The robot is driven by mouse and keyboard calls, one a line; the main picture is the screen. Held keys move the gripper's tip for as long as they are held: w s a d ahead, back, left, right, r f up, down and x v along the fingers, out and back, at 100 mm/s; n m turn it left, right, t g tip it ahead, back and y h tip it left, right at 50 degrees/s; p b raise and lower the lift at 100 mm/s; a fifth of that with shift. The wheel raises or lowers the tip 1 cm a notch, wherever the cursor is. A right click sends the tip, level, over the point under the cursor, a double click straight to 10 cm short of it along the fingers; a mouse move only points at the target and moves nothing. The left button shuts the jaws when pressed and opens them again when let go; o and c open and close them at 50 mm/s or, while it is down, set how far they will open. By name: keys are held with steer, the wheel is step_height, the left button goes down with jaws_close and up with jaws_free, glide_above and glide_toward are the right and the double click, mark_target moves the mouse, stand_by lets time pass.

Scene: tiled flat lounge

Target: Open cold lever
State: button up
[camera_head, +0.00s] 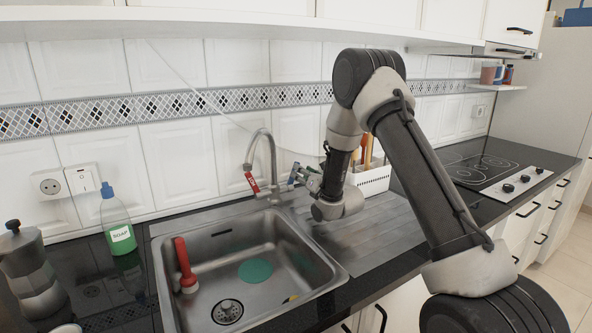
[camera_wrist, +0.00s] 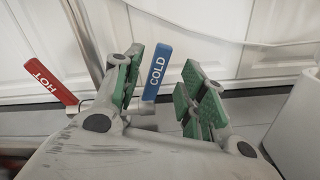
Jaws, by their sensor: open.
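The blue lever marked COLD (camera_wrist: 156,70) stands upright between the two green-padded fingers of my gripper (camera_wrist: 168,86) in the wrist view. My gripper is open; the lever is nearer the left finger, and I cannot tell if they touch. The red lever marked HOT (camera_wrist: 50,82) is to the left, outside the fingers, and tilted. In the head view the red lever (camera_head: 251,182) is on the left side of the curved tap (camera_head: 272,150). My gripper (camera_head: 303,177) is at the tap's right side there, where the blue lever is hard to make out.
The steel sink (camera_head: 225,262) below holds a red-handled brush (camera_head: 184,262) and a green round thing (camera_head: 256,271). A soap bottle (camera_head: 117,224) and moka pot (camera_head: 32,272) stand left. A white utensil holder (camera_head: 372,182) stands close behind my arm. The tiled wall is behind the tap.

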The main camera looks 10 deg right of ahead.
steer(key=x, duration=0.5)
steer(key=shift+w+a, duration=0.1)
steer(key=shift+w, duration=0.05)
jaws_close()
